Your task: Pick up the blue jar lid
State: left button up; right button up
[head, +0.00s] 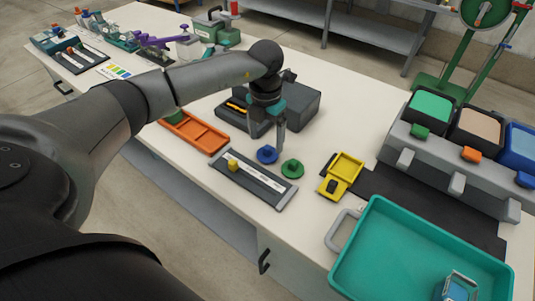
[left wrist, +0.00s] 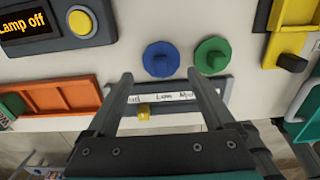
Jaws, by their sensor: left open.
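The blue jar lid (head: 267,155) lies flat on the white bench, with a raised grip bar across its top. It also shows in the left wrist view (left wrist: 161,58), just beyond and between the fingertips. A green jar lid (head: 292,169) lies close to its right, and shows in the left wrist view (left wrist: 213,55) beyond the right finger. My left gripper (head: 266,143) points down over the blue lid with its fingers apart and nothing between them. In the left wrist view the gripper (left wrist: 160,76) is open. The exact height above the lid is hard to tell. My right gripper is out of view.
A grey slider panel (head: 253,183) with a yellow knob lies in front of the lids. An orange tray (head: 195,133) is to the left, a yellow tray (head: 346,168) to the right. A dark box with a yellow button and "Lamp off" display (left wrist: 55,22) stands behind. A teal tray (head: 415,225) is at front right.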

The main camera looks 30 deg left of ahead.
aim_at(267, 147)
pick_arm(q)
notch_tip(267, 147, down, 4)
jog(key=shift+w+d+f+b, duration=0.1)
jog(key=shift+w+f+b, duration=0.1)
jog(key=shift+b, duration=0.3)
jog(key=shift+r, duration=0.1)
jog(key=c, duration=1.1)
jog(key=shift+r, duration=0.1)
